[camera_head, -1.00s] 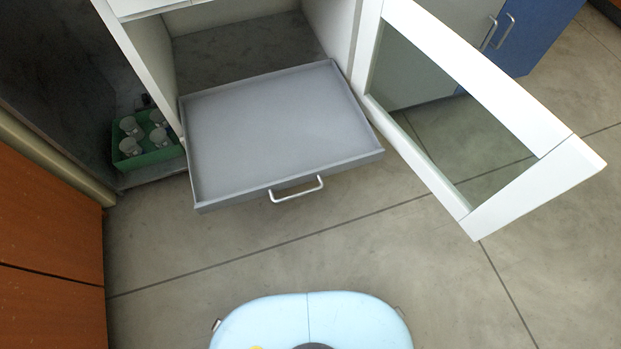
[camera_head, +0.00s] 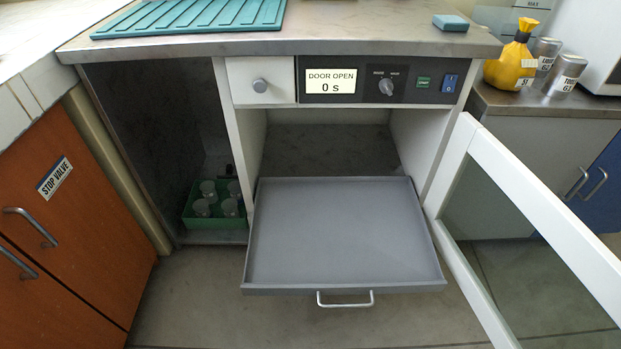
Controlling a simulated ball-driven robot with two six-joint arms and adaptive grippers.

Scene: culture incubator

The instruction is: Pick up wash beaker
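No beaker is plainly marked as the wash beaker. Several small clear vessels (camera_head: 202,208) stand in a green crate (camera_head: 216,222) on the floor of the dark open bay, left of the incubator; I cannot tell whether they are beakers. A yellow flask-like vessel (camera_head: 510,62) and two grey labelled containers (camera_head: 564,74) stand on the right-hand counter. Neither of my grippers shows in the head view.
The incubator door (camera_head: 545,215) stands open to the right. A teal ribbed mat (camera_head: 190,16) and a small teal block (camera_head: 450,23) lie on the worktop.

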